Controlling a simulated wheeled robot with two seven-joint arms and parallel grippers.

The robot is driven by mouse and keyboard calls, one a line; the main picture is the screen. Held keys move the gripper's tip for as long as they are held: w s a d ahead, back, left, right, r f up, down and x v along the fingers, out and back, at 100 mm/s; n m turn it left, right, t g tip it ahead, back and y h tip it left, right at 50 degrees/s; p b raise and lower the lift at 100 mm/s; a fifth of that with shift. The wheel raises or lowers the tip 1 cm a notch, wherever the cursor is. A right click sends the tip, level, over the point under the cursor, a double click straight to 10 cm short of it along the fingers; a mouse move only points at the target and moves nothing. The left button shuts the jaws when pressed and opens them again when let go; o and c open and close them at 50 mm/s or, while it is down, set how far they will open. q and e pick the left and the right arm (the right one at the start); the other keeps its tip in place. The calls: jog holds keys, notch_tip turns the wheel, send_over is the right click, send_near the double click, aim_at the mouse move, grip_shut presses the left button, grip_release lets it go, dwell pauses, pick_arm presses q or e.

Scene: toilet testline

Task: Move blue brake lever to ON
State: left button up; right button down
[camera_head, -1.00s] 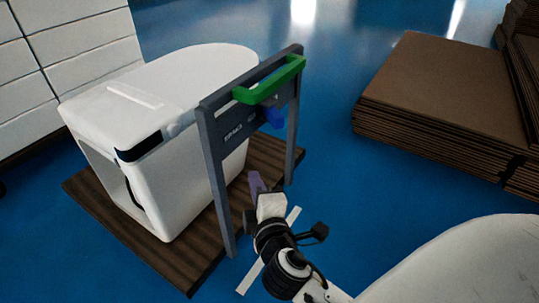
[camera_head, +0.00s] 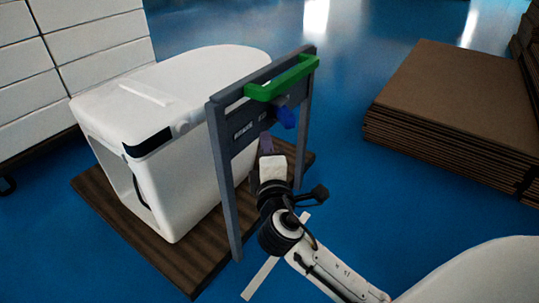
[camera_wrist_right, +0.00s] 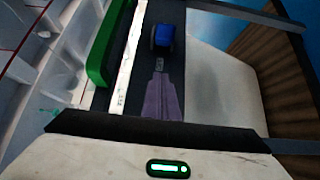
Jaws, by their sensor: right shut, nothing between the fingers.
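The blue brake lever (camera_head: 287,117) hangs from the crossbar of a grey frame, below a green handle (camera_head: 283,78). In the right wrist view the blue lever (camera_wrist_right: 164,37) is ahead of the fingers, near the top, with the green handle (camera_wrist_right: 109,45) to its left. My right gripper (camera_head: 266,145) is below and slightly left of the lever in the head view. Its purple fingers (camera_wrist_right: 161,97) are together with nothing between them, and a gap shows between their tips and the lever. The label on the crossbar is too small to read. My left gripper is not in view.
The grey frame (camera_head: 219,160) stands on a brown wooden pallet (camera_head: 160,255) beside a white toilet unit (camera_head: 185,95). A stack of brown cardboard (camera_head: 450,100) lies at the right. Blue floor (camera_head: 350,190) is open between them.

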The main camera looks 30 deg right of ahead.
aim_at(284, 115)
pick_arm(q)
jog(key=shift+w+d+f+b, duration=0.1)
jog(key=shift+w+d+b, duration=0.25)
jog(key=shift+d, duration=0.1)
pick_arm(e)
jog(key=d, duration=0.1)
jog(key=w+d, duration=0.1)
jog(key=d, duration=0.1)
jog(key=w+d, duration=0.1)
jog(key=d, duration=0.1)
jog(key=shift+w+d, duration=0.1)
jog(key=shift+d, duration=0.1)
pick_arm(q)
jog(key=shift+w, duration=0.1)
